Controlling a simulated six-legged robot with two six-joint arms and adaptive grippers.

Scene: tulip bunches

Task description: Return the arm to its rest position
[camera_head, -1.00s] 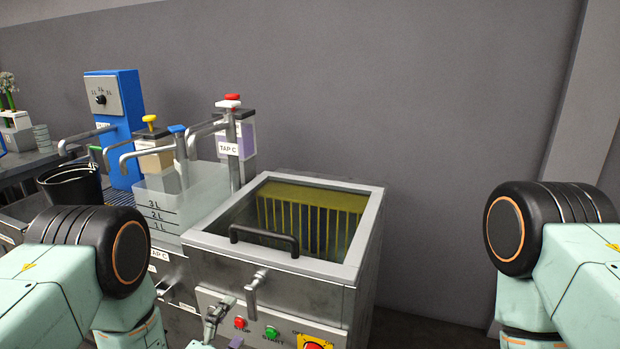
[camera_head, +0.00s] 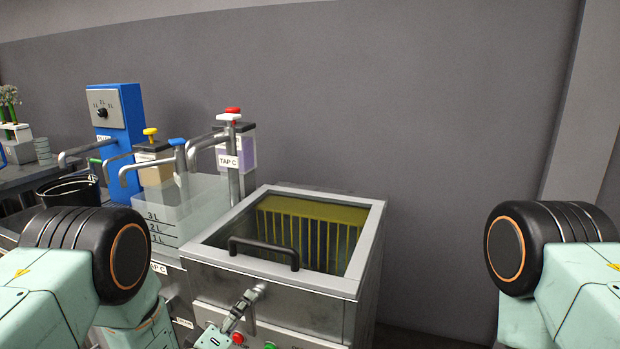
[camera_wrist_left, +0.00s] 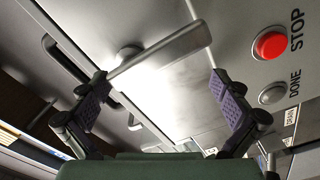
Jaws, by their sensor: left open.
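My left gripper (camera_head: 238,313) is low in the middle of the head view, at the front of the steel machine (camera_head: 318,283). It is close to the metal lever handle (camera_head: 254,293) on the machine's front. In the left wrist view my left gripper (camera_wrist_left: 165,98) is open, its two purple-padded fingers wide apart. The lever handle (camera_wrist_left: 165,58) crosses the view between and beyond the fingers; I cannot tell whether they touch it. My right gripper is out of view; only my right arm shows at the right edge.
A red STOP button (camera_wrist_left: 270,44) and grey DONE button (camera_wrist_left: 272,94) sit beside the lever. The machine's lid has a black handle (camera_head: 264,246). Left of it are a clear measuring tank (camera_head: 160,212), taps, a blue dispenser (camera_head: 121,140) and a black bucket (camera_head: 68,190).

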